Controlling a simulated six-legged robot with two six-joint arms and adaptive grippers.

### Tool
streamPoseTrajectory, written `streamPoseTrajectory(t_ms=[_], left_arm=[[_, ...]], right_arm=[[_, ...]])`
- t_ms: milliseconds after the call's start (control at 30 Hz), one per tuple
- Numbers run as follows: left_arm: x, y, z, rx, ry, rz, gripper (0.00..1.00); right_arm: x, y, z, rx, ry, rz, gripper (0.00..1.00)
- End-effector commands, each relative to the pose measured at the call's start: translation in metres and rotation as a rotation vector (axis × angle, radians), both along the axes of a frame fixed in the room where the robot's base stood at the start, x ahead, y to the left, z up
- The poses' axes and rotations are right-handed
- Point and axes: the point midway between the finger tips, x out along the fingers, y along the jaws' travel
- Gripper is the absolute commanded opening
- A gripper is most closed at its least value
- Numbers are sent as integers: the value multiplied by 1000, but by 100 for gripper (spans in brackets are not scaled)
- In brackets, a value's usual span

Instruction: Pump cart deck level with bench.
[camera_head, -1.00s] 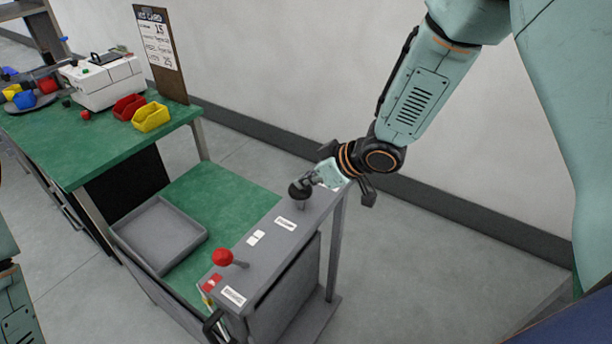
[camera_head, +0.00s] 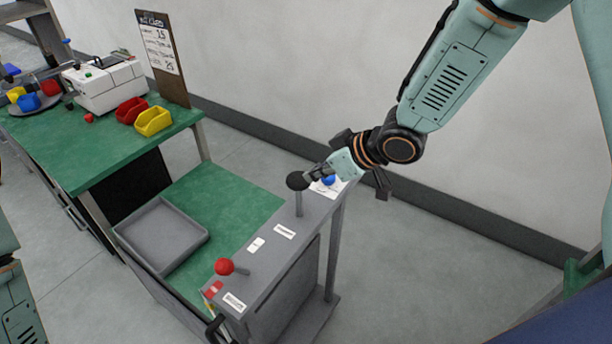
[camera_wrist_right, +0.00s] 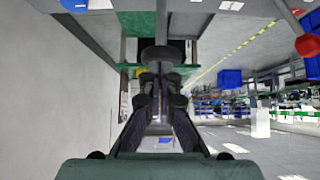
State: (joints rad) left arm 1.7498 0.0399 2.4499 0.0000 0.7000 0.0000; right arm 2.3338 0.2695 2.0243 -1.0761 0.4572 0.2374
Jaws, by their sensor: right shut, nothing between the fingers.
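The cart has a green deck (camera_head: 225,190), which sits lower than the green bench top (camera_head: 85,160). A grey console along the cart's right side (camera_head: 268,262) carries a black round knob (camera_head: 298,181) on an upright grey post. A lever with a red ball (camera_head: 224,267) is at the console's near end. My right gripper (camera_head: 314,175) is shut and empty, its tips beside the black knob; whether they touch it is unclear. In the right wrist view the knob (camera_wrist_right: 162,54) appears just beyond my fingertips (camera_wrist_right: 160,80). My left gripper is out of view.
A grey tray (camera_head: 123,238) lies on the deck. The bench holds red (camera_head: 130,110) and yellow (camera_head: 153,121) bins, a white machine (camera_head: 105,88) and an upright sign board (camera_head: 160,55). A wall stands behind.

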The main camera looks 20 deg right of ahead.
Motion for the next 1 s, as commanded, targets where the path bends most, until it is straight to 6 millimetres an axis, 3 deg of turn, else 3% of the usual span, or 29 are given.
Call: streamPoseTrajectory(t_ms=[100, 367, 1000], left_arm=[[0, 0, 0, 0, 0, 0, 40], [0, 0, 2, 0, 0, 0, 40], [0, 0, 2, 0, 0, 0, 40]], right_arm=[[-11, -9, 18, 7, -6, -3, 0], [-27, -22, 39, 4, -7, -2, 0], [-31, -25, 43, 2, -6, 1, 0]])
